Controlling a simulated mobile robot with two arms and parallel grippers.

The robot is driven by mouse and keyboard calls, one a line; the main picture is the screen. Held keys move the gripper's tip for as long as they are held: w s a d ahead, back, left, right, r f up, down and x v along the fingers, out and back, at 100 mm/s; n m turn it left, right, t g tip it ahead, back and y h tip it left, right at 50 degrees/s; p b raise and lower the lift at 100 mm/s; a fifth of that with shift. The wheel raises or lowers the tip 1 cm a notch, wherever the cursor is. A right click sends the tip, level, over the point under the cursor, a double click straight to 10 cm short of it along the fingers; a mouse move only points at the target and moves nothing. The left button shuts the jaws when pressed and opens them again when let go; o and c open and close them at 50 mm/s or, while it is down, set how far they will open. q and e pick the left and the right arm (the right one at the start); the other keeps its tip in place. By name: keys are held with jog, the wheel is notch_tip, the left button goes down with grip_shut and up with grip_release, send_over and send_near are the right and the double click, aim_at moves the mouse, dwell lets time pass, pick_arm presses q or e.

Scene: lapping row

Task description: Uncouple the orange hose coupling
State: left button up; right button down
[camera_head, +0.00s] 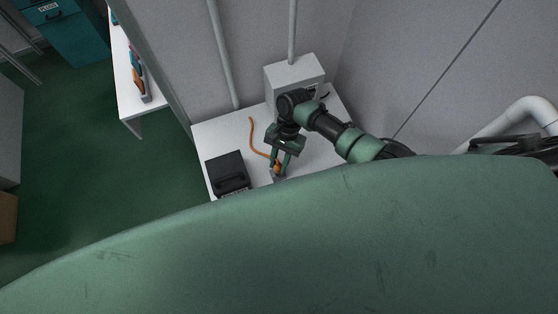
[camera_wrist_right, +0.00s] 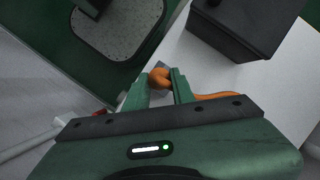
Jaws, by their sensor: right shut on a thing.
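The orange hose coupling (camera_head: 277,168) is on the white table near its front edge. It also shows in the right wrist view (camera_wrist_right: 159,77), between the fingertips. An orange hose (camera_head: 252,137) runs from it back across the table top. My right gripper (camera_head: 280,164) points down at the coupling and is shut on it; in the right wrist view its two green fingers (camera_wrist_right: 159,84) stand on either side of the orange part. A small grey-blue piece shows just behind the coupling, mostly hidden. My left gripper is not in view.
A black box (camera_head: 228,172) stands on the white table (camera_head: 212,136) left of the coupling. A grey box (camera_head: 291,76) stands at the back against the wall, behind my right arm. Another white table (camera_head: 124,83) stands further left, with green floor between.

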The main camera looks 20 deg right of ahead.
jog(key=shift+p, duration=0.8)
dwell(1.4)
jog(key=shift+f+b, duration=1.1)
jog(key=shift+f, duration=0.25)
jog(key=c, duration=1.1)
grip_release()
jog(key=v, duration=0.8)
